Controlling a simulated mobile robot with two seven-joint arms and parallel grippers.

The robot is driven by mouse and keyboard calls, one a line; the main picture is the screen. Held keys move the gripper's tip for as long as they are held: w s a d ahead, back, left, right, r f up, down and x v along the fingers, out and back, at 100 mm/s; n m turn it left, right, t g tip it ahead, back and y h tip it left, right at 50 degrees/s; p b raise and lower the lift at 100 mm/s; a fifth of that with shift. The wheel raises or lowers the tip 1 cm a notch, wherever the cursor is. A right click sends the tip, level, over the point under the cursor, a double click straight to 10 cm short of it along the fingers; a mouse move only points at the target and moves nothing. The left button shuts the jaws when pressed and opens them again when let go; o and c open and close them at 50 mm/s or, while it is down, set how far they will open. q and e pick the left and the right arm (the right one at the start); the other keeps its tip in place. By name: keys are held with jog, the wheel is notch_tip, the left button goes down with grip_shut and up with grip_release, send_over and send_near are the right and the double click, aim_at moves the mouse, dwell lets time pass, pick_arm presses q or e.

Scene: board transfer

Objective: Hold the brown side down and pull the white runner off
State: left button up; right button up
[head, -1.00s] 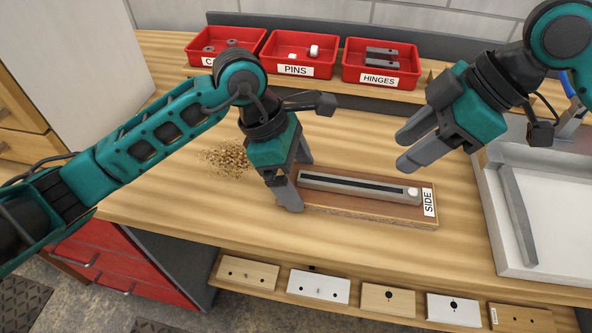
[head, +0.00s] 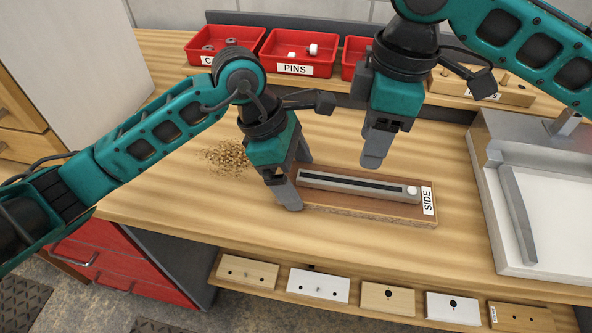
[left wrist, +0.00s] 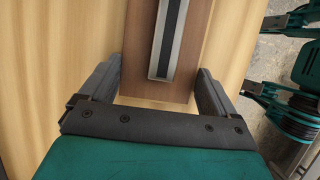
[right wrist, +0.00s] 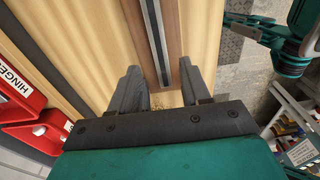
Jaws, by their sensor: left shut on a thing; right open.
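The brown side (head: 372,215), with a SIDE label at its right end, lies flat on the bench. The pale grey-white runner (head: 345,183), with a dark central strip and a white knob (head: 411,191) at its right end, lies lengthwise on it. My left gripper (head: 294,178) is shut across the left end of the brown side, its fingers on both long edges; the left wrist view shows the brown side (left wrist: 155,90) between them and the runner (left wrist: 170,45) beyond. My right gripper (head: 375,150) is open and empty above the far edge; the runner (right wrist: 153,25) shows ahead of its fingers.
Wood shavings (head: 228,157) lie left of the left gripper. Red bins, including PINS (head: 295,69), stand along the back. A grey-white tray (head: 540,265) is at the right. Sample boards lie on a lower shelf (head: 240,287) in front. The bench before the brown side is clear.

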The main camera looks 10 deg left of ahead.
aim_at(359, 184)
jog(key=shift+h, duration=0.4)
jog(key=shift+a+f, duration=0.15)
jog(key=shift+f, duration=4.25)
jog(key=shift+c, duration=0.5)
grip_shut()
